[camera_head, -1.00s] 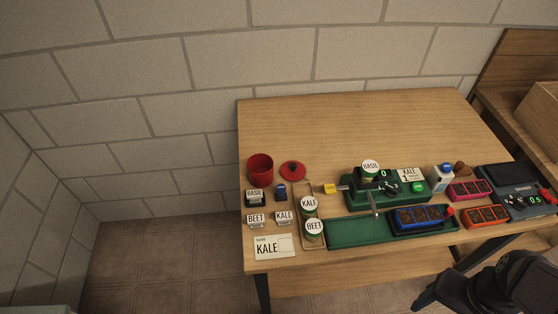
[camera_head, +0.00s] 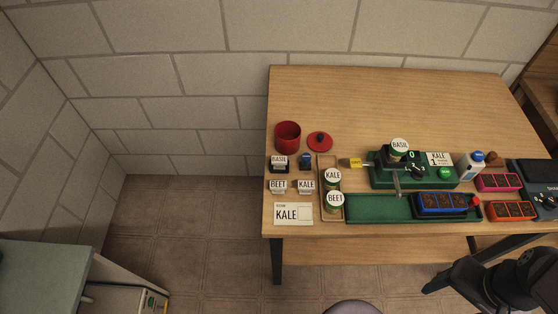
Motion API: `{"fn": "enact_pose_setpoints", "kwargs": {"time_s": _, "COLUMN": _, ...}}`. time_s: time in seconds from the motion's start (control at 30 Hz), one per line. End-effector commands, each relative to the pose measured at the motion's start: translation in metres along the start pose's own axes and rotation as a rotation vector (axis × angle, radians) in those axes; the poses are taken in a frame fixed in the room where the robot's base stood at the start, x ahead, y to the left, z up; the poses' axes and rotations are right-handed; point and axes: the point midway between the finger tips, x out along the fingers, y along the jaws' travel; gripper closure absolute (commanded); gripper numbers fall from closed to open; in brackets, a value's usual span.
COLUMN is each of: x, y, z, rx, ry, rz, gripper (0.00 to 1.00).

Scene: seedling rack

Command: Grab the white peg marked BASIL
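The white peg marked BASIL (camera_head: 279,161) stands at the left of the wooden table, its label facing up and a dark base under it. White pegs marked BEET (camera_head: 277,186) and KALE (camera_head: 306,186) stand just in front of it. A round BASIL lid (camera_head: 399,145) sits on the green machine, a separate thing with the same word. Black links of my arm show at the bottom right, well apart from the peg. I make out no fingers of my gripper there.
A red pot (camera_head: 288,139) and red lid (camera_head: 319,141) are behind the pegs. A small blue object (camera_head: 305,161) stands right of BASIL. A tray (camera_head: 326,215) with KALE and BEET jars lies further right. A KALE card (camera_head: 287,214) lies in front. The table's back (camera_head: 390,95) is clear.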

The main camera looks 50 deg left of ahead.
Motion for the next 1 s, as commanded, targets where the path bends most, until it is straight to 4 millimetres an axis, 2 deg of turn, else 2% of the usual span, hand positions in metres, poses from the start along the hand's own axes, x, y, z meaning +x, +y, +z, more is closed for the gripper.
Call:
{"fn": "enact_pose_setpoints", "kwargs": {"time_s": 0.3, "x": 0.0, "y": 0.0, "z": 0.0, "rx": 0.0, "ry": 0.0, "rz": 0.0, "gripper": 0.33}}
{"fn": "enact_pose_setpoints", "kwargs": {"time_s": 0.37, "x": 0.0, "y": 0.0, "z": 0.0, "rx": 0.0, "ry": 0.0, "rz": 0.0, "gripper": 0.44}}
{"fn": "enact_pose_setpoints", "kwargs": {"time_s": 0.73, "x": -0.001, "y": -0.003, "z": -0.005, "rx": -0.003, "ry": 0.014, "rz": -0.004, "gripper": 0.44}}
{"fn": "enact_pose_setpoints", "kwargs": {"time_s": 0.87, "x": -0.004, "y": -0.019, "z": -0.028, "rx": -0.012, "ry": 0.085, "rz": -0.023, "gripper": 0.44}}
{"fn": "enact_pose_setpoints", "kwargs": {"time_s": 1.0, "x": -0.014, "y": -0.056, "z": -0.078, "rx": -0.021, "ry": 0.24, "rz": -0.075, "gripper": 0.44}}
